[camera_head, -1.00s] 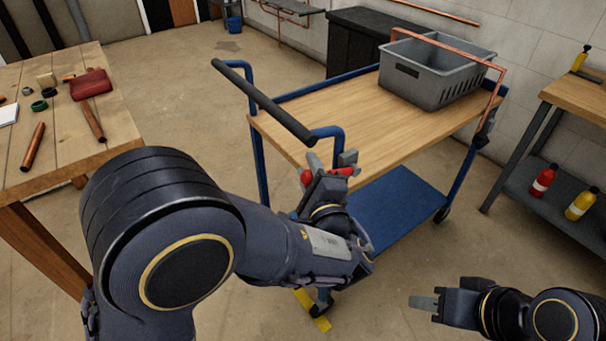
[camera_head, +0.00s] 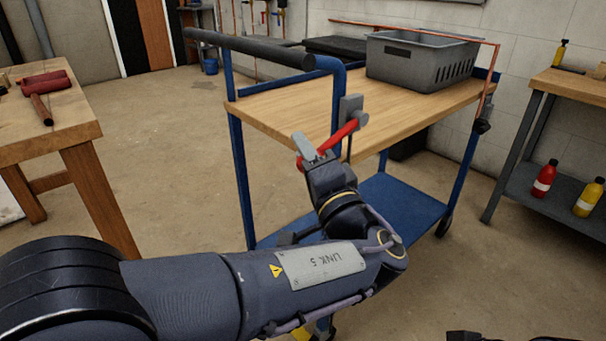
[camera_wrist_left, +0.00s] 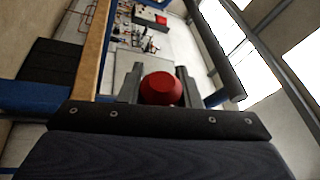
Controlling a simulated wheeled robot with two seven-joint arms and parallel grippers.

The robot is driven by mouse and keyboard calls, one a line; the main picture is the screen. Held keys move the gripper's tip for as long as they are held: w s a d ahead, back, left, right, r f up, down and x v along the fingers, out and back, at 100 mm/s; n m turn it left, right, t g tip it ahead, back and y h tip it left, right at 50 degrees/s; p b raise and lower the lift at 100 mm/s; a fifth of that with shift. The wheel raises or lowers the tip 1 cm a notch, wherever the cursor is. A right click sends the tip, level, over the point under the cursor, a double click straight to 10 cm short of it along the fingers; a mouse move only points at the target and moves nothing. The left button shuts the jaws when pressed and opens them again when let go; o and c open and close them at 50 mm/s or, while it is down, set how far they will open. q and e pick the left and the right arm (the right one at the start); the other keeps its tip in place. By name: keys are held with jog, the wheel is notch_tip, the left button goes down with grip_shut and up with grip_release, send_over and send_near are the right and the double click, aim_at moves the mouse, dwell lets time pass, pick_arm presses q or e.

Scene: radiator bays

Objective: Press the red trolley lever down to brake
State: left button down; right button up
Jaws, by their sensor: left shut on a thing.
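The red trolley lever (camera_head: 341,136) is hinged at a grey bracket (camera_head: 350,108) on the blue upright at the trolley's near end. In the head view it slopes down to the left from the bracket. My left gripper (camera_head: 309,150) is at the lever's free end and shut on it. In the left wrist view, the lever's round red end (camera_wrist_left: 160,89) sits between my two grey fingers. The rest of the lever is hidden there. The trolley (camera_head: 283,113) has a wooden top and a blue lower shelf. My right gripper's fingers are out of view.
The black push handle (camera_head: 250,48) extends above and left of the lever. A grey crate (camera_head: 420,62) and copper pipe are at the trolley's far end. A workbench (camera_head: 55,125) stands left, and a shelf unit (camera_head: 540,175) with bottles stands right. Floor between bench and trolley is clear.

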pick_arm(q)
jog(key=shift+w+d+f+n+y+b, duration=0.15)
jog(key=shift+f+n+y+b, duration=0.25)
jog(key=shift+f+n+b, duration=0.55)
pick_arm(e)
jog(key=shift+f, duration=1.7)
pick_arm(q)
jog(key=shift+r, duration=0.3)
jog(key=shift+m, duration=0.25)
jog(key=c, duration=1.3)
grip_release()
jog(key=shift+d, duration=0.1)
jog(key=shift+s+d, duration=0.15)
jog(key=shift+s, duration=0.25)
jog(key=p+v, duration=0.1)
jog(key=v, duration=0.6)
jog(key=shift+f, duration=0.15)
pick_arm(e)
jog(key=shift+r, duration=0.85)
